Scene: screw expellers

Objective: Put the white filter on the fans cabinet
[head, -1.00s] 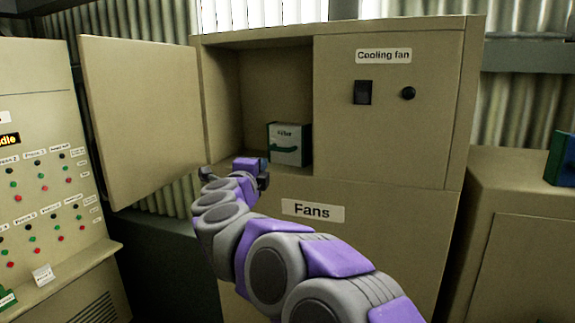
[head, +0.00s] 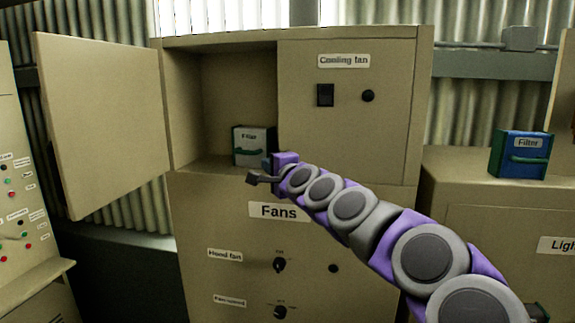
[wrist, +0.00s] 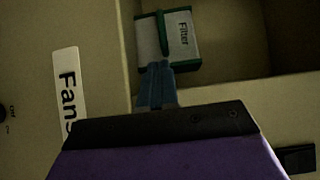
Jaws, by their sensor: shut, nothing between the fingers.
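The white filter (head: 252,146), a white box with green edges and a green handle, stands upright in the open compartment of the fans cabinet (head: 345,150), at its right side. It also shows in the wrist view (wrist: 181,39), just beyond the fingers. My gripper (head: 252,179) is at the compartment's front edge, in front of and slightly below the filter. In the wrist view its fingers (wrist: 158,80) are together and end close to the filter's handle. They hold nothing, and I cannot tell whether they touch it.
The cabinet door (head: 100,125) stands open to the left. A blue filter (head: 520,155) with a green handle sits on the lower cabinet at right. A control panel (head: 15,190) is at far left. The compartment's left part is empty.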

